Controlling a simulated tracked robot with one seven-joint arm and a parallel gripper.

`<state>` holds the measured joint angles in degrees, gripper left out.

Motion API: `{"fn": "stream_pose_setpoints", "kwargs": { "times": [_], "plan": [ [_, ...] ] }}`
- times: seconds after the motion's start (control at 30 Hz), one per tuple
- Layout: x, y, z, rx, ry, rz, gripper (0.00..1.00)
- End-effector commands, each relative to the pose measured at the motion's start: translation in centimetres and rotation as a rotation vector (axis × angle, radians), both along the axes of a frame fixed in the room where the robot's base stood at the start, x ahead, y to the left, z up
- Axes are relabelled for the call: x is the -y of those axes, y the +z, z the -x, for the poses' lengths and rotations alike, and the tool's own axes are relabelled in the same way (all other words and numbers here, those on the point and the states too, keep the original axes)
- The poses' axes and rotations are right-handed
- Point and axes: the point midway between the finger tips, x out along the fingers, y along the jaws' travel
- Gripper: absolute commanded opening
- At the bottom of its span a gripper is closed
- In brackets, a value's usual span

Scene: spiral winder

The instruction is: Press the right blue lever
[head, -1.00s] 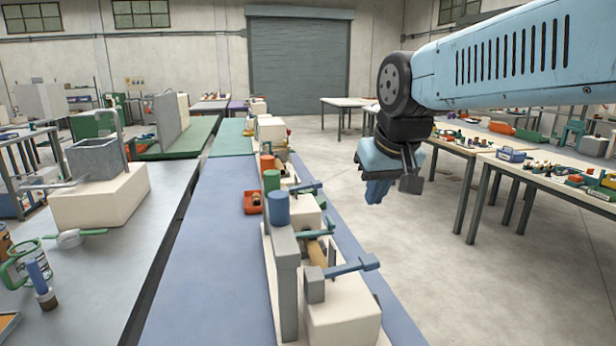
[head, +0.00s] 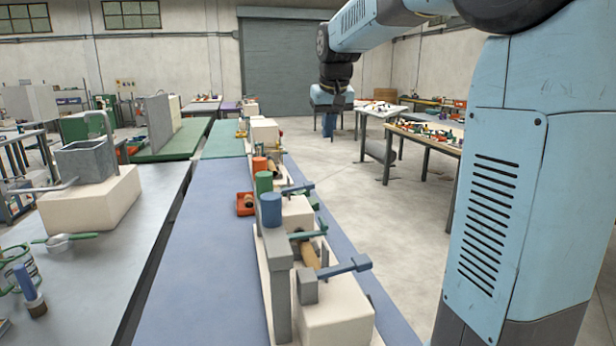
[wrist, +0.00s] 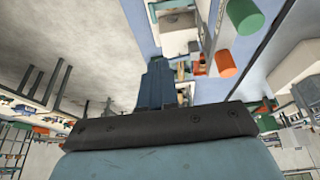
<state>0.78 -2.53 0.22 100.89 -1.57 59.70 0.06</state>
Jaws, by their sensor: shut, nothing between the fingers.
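A blue lever (head: 345,267) sticks out to the right from a small grey block on the nearest cream machine block (head: 335,322) of the long bench. A green lever (head: 308,233) lies just behind it, and another blue-grey lever (head: 298,188) is farther back. A blue cylinder (head: 271,208) stands on the grey post beside the near lever. My gripper (head: 329,126) is shut and empty, pointing down, well beyond these levers and to the right of the bench. Its blue fingers are together in the wrist view (wrist: 157,78). It touches no lever in view.
A green cylinder (head: 263,182) and an orange cylinder (head: 259,163) stand behind the blue one. Bare concrete floor lies right of the bench. A parts table (head: 420,135) stands at the back right.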

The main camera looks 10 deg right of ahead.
Motion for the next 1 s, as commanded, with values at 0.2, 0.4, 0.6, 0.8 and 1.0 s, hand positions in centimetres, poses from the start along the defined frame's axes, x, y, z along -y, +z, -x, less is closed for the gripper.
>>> {"fn": "stream_pose_setpoints", "kwargs": {
  "times": [0.2, 0.4, 0.6, 0.8, 1.0],
  "plan": [
    [0.3, -0.7, -6.0, -0.02, -0.002, 0.004, 0.0],
    [0.5, -1.8, -11.1, -0.038, -0.003, 0.007, 0.0],
    [0.7, -3.6, -16.0, -0.056, -0.004, 0.009, 0.0],
    [1.0, -5.9, -20.7, -0.072, -0.006, 0.013, 0.0],
    [1.2, -8.1, -24.4, -0.086, -0.009, 0.015, 0.0]
  ]
}}
